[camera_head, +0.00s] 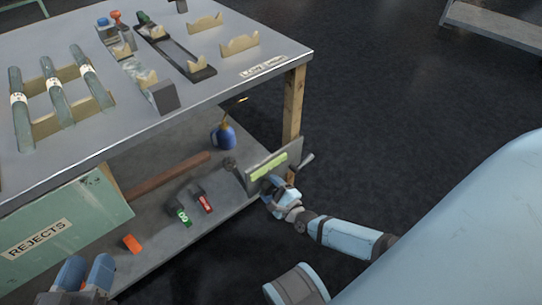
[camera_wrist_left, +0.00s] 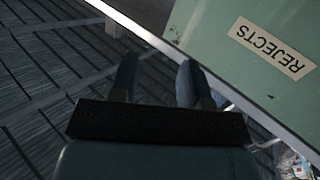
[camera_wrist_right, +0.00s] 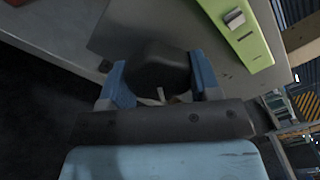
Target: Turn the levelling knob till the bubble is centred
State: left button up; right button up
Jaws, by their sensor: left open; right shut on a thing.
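A grey panel (camera_wrist_right: 130,35) with a bright green level strip (camera_head: 268,166) stands at the right end of the lower shelf. In the right wrist view the strip (camera_wrist_right: 252,45) bears a pale block-like mark and short dark lines; I cannot tell surely whether that mark is the bubble. My right gripper (camera_head: 270,184) is at the panel's face. In the right wrist view its blue fingers (camera_wrist_right: 160,85) are shut around a dark round knob (camera_wrist_right: 155,62). My left gripper (camera_head: 86,272) is open and empty, before the green rejects bin (camera_wrist_left: 210,25).
The green bin (camera_head: 90,205) labelled REJECTS stands at the left. The lower shelf holds a blue oil can (camera_head: 224,134), small red and green items and an orange block (camera_head: 132,244). The table top (camera_head: 225,80) bears glass tubes and holders. Open floor lies to the right.

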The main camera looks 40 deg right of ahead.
jog(key=shift+w+m+b, duration=0.1)
jog(key=shift+m+b, duration=0.55)
jog(key=shift+m, duration=0.55)
pick_arm(q)
jog(key=shift+w+a+r+m+t+b, duration=0.15)
jog(key=shift+w+a+m+t+b, duration=0.25)
jog(key=shift+w+m+b, duration=0.45)
pick_arm(e)
jog(key=shift+m+p, duration=0.3)
jog(key=shift+m, duration=0.6)
pick_arm(q)
jog(key=shift+s, duration=0.15)
pick_arm(e)
jog(key=o, duration=0.9)
jog(key=shift+a, duration=0.1)
jog(key=shift+c, duration=0.2)
